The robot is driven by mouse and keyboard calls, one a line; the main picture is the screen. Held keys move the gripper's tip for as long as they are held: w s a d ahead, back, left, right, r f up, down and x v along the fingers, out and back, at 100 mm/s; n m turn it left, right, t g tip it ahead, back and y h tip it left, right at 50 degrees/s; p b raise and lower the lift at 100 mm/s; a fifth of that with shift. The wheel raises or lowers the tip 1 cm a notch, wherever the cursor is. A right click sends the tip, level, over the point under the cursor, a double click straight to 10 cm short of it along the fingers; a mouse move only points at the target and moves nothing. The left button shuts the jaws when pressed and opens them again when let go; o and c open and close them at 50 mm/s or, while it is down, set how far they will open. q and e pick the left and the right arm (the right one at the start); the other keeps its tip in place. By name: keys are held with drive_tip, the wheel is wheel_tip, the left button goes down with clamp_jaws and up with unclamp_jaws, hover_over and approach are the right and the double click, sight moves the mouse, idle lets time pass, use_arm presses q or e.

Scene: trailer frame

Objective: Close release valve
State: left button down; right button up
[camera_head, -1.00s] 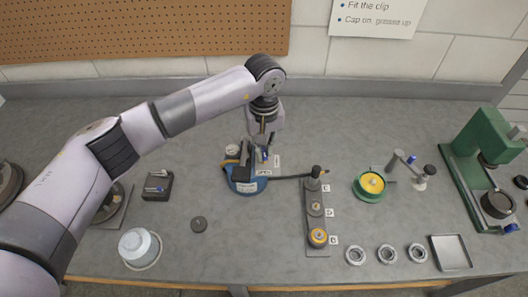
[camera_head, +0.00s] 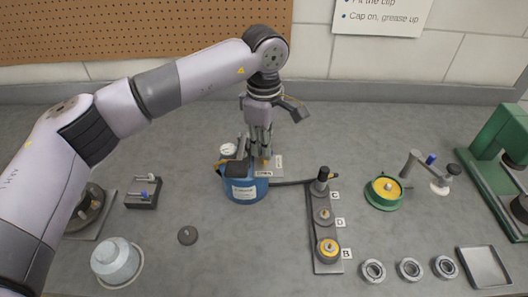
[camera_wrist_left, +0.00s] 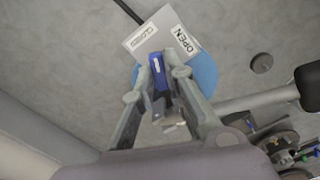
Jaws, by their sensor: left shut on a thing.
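A blue round pump unit (camera_head: 243,189) stands on the bench, with a gauge and a black hose. The release valve's blue lever (camera_wrist_left: 157,72) lies between the fingertips of my left gripper (camera_wrist_left: 162,66), which is shut on it. In the head view the left gripper (camera_head: 261,158) points down over the right rear of the unit and mostly hides the lever. A plate with a CLOSED label (camera_wrist_left: 143,36) and an OPEN label (camera_wrist_left: 184,39) lies just beyond the lever tip. I cannot tell exactly which label the lever points at. My right gripper does not show.
A station plate with posts marked C, D, B (camera_head: 325,229) stands right of the unit, joined by the hose. Metal rings (camera_head: 373,270) and a tray (camera_head: 482,268) lie front right; a green press (camera_head: 501,147) is at far right.

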use_arm(q)
drive_tip(key=n+b, duration=0.1)
drive_tip(key=n, duration=0.2)
drive_tip(key=shift+b, duration=0.4)
drive_tip(key=shift+n+b, duration=0.4)
drive_tip(key=shift+n, duration=0.5)
drive_tip(key=shift+r, duration=0.1)
drive_tip(key=c, duration=1.9)
unclamp_jaws()
wheel_tip(320, 180, up, 12)
